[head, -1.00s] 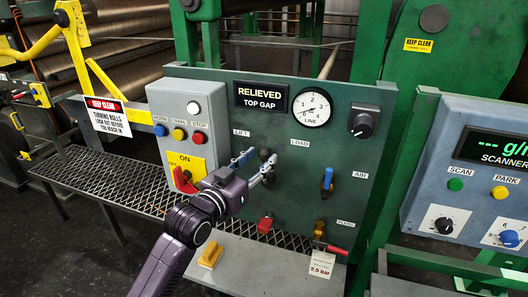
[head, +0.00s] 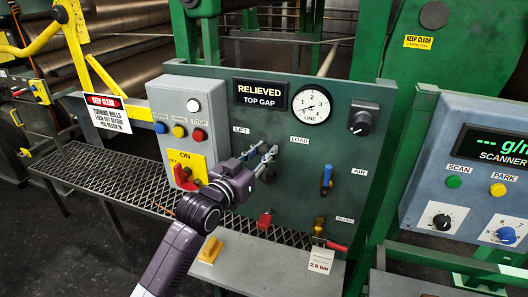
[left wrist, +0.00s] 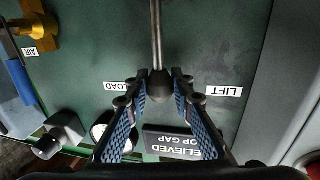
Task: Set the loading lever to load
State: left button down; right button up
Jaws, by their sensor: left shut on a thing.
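The loading lever shows in the left wrist view as a metal rod (left wrist: 156,35) with a dark knob (left wrist: 160,84). My left gripper (left wrist: 158,86) has its blue-padded fingers closed on the knob, one on each side. In the head view my left gripper (head: 264,157) is at the green panel (head: 300,195), between the LIFT label (head: 241,130) and the LOAD label (head: 300,140). Most of the lever is hidden there by the fingers. The display (head: 261,94) reads RELIEVED, TOP GAP. My right gripper is not in view.
A grey box (head: 208,95) with buttons and a red switch (head: 185,178) stands close on the left. A round gauge (head: 311,107) is above.

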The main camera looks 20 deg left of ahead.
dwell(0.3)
pick_arm(q)
jog(key=shift+d+r+m+p, duration=0.1)
jog(key=shift+d+m+p, duration=0.5)
jog(key=shift+p, duration=0.2)
jog(key=shift+d+m+g+p, duration=0.3)
jog(key=shift+d+m+p, duration=0.7)
jog(key=shift+s+d+f+m+g+y+p, duration=0.15)
jog(key=shift+d+f+m+p, duration=0.25)
jog(key=shift+d+m, duration=0.2)
jog(key=shift+w+d+f+m+g+y+p, duration=0.15)
jog(key=shift+d+f+m+p, duration=0.15)
jog(key=shift+d+m+p, duration=0.25)
jog(key=shift+s+d+f+m, duration=0.1)
jog(key=shift+d+f+m, duration=0.3)
jog(key=shift+m, duration=0.15)
jog(key=c, duration=1.7)
grip_release()
jog(key=shift+o, duration=0.2)
